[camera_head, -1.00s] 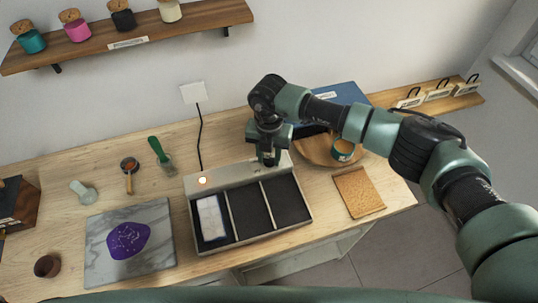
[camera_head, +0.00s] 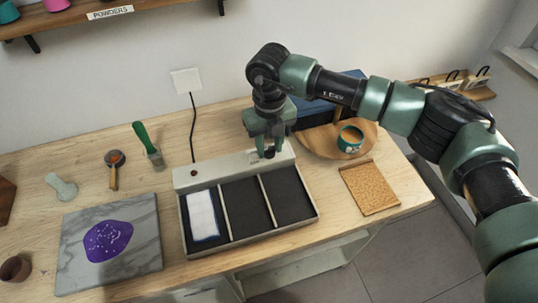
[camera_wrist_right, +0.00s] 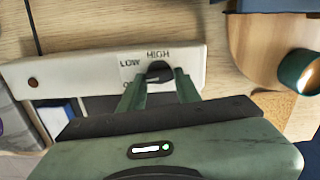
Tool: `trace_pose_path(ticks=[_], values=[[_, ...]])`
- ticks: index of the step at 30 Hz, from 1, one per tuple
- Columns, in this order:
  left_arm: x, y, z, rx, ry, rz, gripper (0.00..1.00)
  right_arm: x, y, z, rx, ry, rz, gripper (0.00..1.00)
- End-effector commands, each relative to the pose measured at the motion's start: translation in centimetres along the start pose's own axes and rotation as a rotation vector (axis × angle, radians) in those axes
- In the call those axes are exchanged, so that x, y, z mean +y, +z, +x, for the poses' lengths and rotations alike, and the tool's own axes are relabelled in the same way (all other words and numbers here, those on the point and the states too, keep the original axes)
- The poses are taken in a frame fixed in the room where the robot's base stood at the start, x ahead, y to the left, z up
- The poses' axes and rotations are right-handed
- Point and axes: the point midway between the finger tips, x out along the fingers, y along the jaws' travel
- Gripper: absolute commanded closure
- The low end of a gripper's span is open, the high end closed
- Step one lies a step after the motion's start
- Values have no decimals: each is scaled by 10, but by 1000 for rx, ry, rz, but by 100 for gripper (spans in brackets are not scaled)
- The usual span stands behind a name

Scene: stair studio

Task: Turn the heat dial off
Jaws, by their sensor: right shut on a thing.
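The heat dial is a black knob (camera_wrist_right: 158,70) on the pale control panel (camera_head: 222,174) of a warming unit with several dark compartments. In the right wrist view the labels LOW and HIGH show around it, and a third label starting with O is partly hidden. My right gripper (camera_head: 263,150) points down at the panel's right part and is shut on the dial, one finger on each side. The small indicator lamp (camera_head: 193,173) is dark red and unlit; it also shows in the right wrist view (camera_wrist_right: 33,82). My left gripper is out of view.
A white block (camera_head: 202,214) lies in the unit's left compartment. A marble slab (camera_head: 75,270) with a purple patch is at left. A round wooden board (camera_head: 320,150) with a teal cup (camera_head: 349,140) and a cork-coloured pad (camera_head: 369,188) are at right.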

Motion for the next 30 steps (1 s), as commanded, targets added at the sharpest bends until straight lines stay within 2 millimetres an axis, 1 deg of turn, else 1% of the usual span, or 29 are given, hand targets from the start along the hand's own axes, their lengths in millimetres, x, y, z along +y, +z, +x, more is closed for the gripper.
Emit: trace_pose_path(ticks=[1, 3, 6, 12, 21, 30], values=[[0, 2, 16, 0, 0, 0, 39, -1, 2, 6, -6, -1, -41, 100], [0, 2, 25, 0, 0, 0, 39, -1, 2, 5, -6, 0, -102, 100], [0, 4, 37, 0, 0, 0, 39, -1, 1, 5, -5, 0, -183, 100], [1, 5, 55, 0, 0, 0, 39, -2, 2, 2, -6, 0, -315, 100], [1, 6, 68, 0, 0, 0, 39, -2, 2, 0, -4, 0, -424, 100], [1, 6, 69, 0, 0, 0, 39, -2, 2, -2, -4, 0, -448, 100]])
